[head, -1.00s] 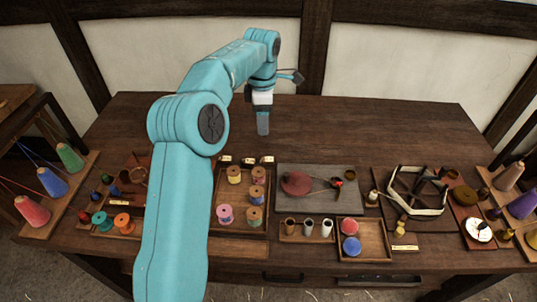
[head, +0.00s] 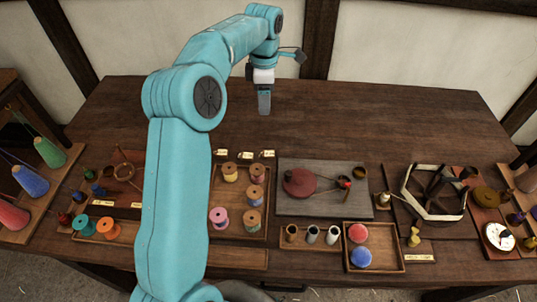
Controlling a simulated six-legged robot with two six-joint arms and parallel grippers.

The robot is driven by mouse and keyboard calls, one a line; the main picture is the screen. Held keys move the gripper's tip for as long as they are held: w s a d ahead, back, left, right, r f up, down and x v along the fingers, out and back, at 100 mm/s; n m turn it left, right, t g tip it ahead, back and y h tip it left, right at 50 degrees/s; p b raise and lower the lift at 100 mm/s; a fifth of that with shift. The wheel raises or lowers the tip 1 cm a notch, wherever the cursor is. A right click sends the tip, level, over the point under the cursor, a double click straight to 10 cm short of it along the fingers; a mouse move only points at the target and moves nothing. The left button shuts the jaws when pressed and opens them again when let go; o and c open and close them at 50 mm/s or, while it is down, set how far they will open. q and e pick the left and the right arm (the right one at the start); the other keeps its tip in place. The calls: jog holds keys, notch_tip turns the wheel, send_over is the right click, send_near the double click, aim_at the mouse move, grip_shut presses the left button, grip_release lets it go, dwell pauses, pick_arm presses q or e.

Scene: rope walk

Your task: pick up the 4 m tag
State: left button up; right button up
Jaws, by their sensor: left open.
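Three small pale tags lie in a row at the back edge of the spool tray: a left tag (head: 221,153), a middle tag (head: 245,155) and a right tag (head: 267,153). Their lettering is too small to read, so I cannot tell which is the 4 m tag. My left gripper (head: 264,103) points down over the bare back part of the table, beyond the tags and apart from them. It is open, and I see nothing held in it. My right gripper is not in view.
The spool tray (head: 239,236) holds several thread spools. A grey board (head: 325,208) with a red disc lies to its right. A tray (head: 401,262) holds a red and a blue ball. The back of the table (head: 380,118) is clear.

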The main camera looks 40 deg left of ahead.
pick_arm(q)
notch_tip(320, 180, down, 5)
jog(key=b, duration=0.6)
send_over(264, 154)
jog(key=f, duration=1.2)
jog(key=shift+w+f, duration=0.2)
jog(key=shift+w, duration=0.05)
jog(key=f, duration=0.4)
jog(key=shift+s+f, duration=0.2)
jog(key=shift+w+f, duration=0.1)
jog(key=shift+f, duration=0.3)
jog(key=shift+c, duration=0.3)
jog(key=c, duration=1.1)
